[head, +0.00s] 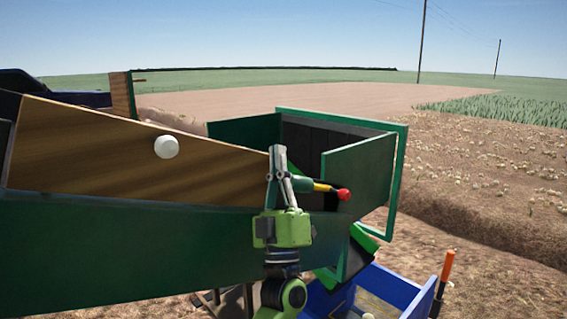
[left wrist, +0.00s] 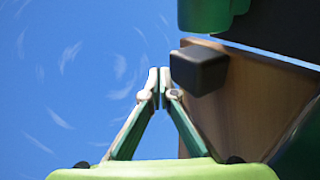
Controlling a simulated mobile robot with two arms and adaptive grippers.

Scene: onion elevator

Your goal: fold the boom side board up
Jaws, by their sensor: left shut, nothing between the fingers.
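A long wooden board (head: 110,155) rises above the dark green boom side (head: 130,240) at the left of the head view, with a round white knob-like thing on its face. Wood also shows at the right of the left wrist view (left wrist: 245,110), with a dark block (left wrist: 198,70) on it. My left gripper (head: 278,152) points up by the board's right end; its fingers are shut and empty. In the left wrist view its fingertips (left wrist: 159,82) meet close to the dark block; I cannot tell whether they touch it. My right gripper is not in view.
A yellow and red handle (head: 332,189) sticks out just right of my left gripper. Green panels (head: 360,170) form an open bay behind it. A blue crate (head: 385,288) with an orange post (head: 446,266) stands low at right. Open field lies beyond.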

